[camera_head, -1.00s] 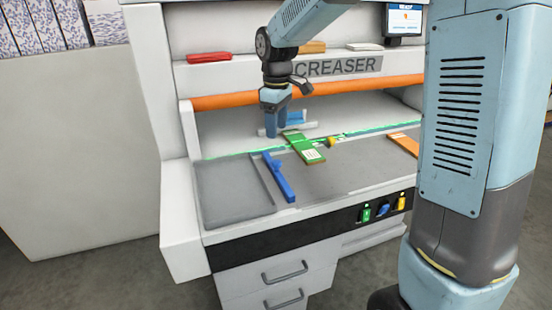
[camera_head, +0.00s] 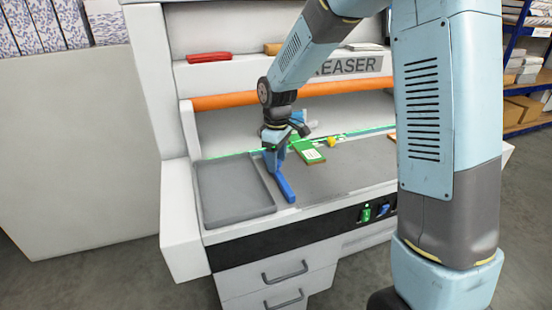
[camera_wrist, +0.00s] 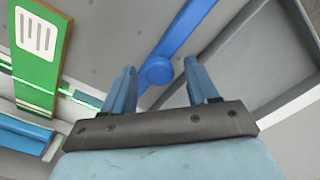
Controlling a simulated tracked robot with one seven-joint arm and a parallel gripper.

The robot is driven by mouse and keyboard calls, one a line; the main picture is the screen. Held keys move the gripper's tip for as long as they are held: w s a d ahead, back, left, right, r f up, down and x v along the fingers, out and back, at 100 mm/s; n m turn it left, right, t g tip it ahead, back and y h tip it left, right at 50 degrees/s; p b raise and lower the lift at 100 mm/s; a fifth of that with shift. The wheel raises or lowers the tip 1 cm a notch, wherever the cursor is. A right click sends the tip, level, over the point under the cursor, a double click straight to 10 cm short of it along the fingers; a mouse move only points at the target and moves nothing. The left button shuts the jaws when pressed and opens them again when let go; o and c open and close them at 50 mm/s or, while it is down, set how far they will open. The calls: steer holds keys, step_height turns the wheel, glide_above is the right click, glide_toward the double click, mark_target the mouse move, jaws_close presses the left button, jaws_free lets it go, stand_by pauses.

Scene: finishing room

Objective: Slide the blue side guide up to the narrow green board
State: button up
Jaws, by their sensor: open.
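The blue side guide (camera_head: 286,189) is a long bar lying on the grey bed, right of the grey tray. In the wrist view the guide (camera_wrist: 182,32) runs diagonally, with a round blue knob (camera_wrist: 157,71) near its end. My gripper (camera_head: 273,168) is over the guide's back part. In the wrist view my gripper's open fingers (camera_wrist: 158,80) are on either side of the knob, with gaps visible. Whether they touch it I cannot tell. The narrow green board (camera_head: 309,152) lies right of the guide, apart from it; it also shows in the wrist view (camera_wrist: 36,60).
A grey tray (camera_head: 232,190) is left of the guide. A yellow knob (camera_head: 332,141) sits by a green light line right of the board. An orange roller bar (camera_head: 225,101) crosses above the bed. The bed (camera_head: 350,170) is clear at front right.

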jaws_close()
stand_by(0.5)
